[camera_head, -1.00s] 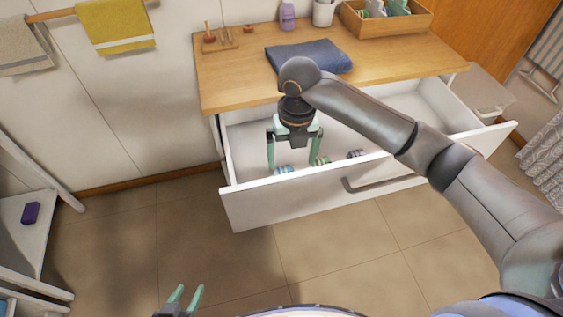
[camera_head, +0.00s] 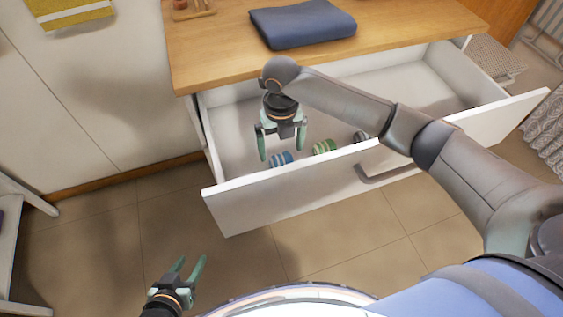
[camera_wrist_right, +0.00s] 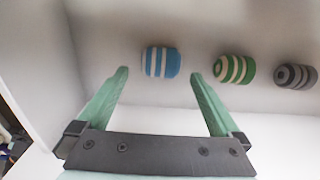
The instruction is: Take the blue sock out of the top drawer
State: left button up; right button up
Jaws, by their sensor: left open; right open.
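The top drawer (camera_head: 290,186) is pulled open under the wooden counter. A blue-and-white striped rolled sock (camera_head: 281,160) lies in it near the front panel, toward the left. It also shows in the right wrist view (camera_wrist_right: 161,62), ahead of the fingertips and between their lines. My right gripper (camera_head: 281,152) is open and empty, pointing down into the drawer above and just beside the blue sock. Its fingers also show open in the right wrist view (camera_wrist_right: 158,74). My left gripper (camera_head: 189,263) is open and empty, low over the floor area in front of the drawer.
A green striped sock (camera_head: 324,147) and a grey striped sock (camera_head: 361,136) lie in the drawer to the right of the blue one. A folded blue towel (camera_head: 303,22) lies on the counter (camera_head: 215,50). The drawer's back and right are clear.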

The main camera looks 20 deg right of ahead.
aim_at(282, 157)
jog(key=shift+w+f+b, duration=0.1)
jog(key=shift+f+b, duration=0.6)
jog(key=shift+f, duration=2.1)
jog(key=shift+c, duration=0.4)
jog(key=shift+d+r, duration=0.1)
jog(key=c, duration=1.1)
